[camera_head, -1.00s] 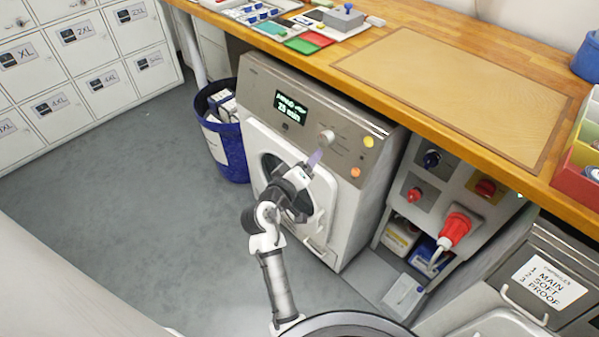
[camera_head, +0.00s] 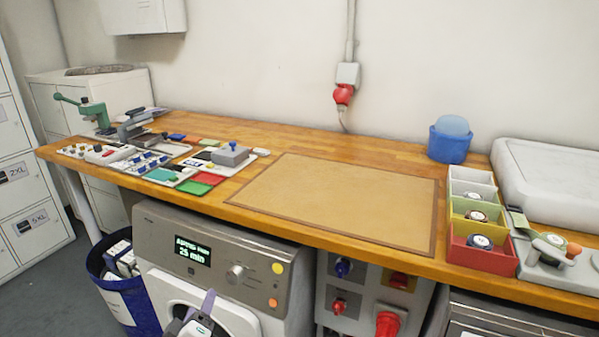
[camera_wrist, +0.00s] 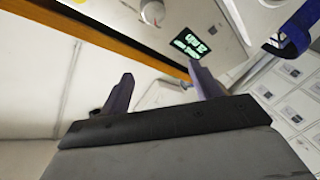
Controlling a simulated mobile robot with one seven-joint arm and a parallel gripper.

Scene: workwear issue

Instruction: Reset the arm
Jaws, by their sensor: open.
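My gripper (camera_head: 207,301) shows at the bottom of the head view, in front of the white-and-grey machine (camera_head: 160,233). Only its front end is in that view; the rest of the arm is cut off. In the wrist view, the two dark fingers of my gripper (camera_wrist: 160,82) stand apart with nothing between them. The machine's lit display (camera_head: 193,251) reads "25 min" on its lower line, and its round knob (camera_head: 236,275) is just up and right of my fingers in the head view.
A wooden worktop (camera_head: 330,147) runs above the machine, with a tan mat (camera_head: 335,200) on it. A blue bin (camera_head: 146,306) stands left of the machine. Red and blue fittings sit on a grey panel (camera_head: 365,285) to the right. Lockers (camera_head: 25,190) stand far left.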

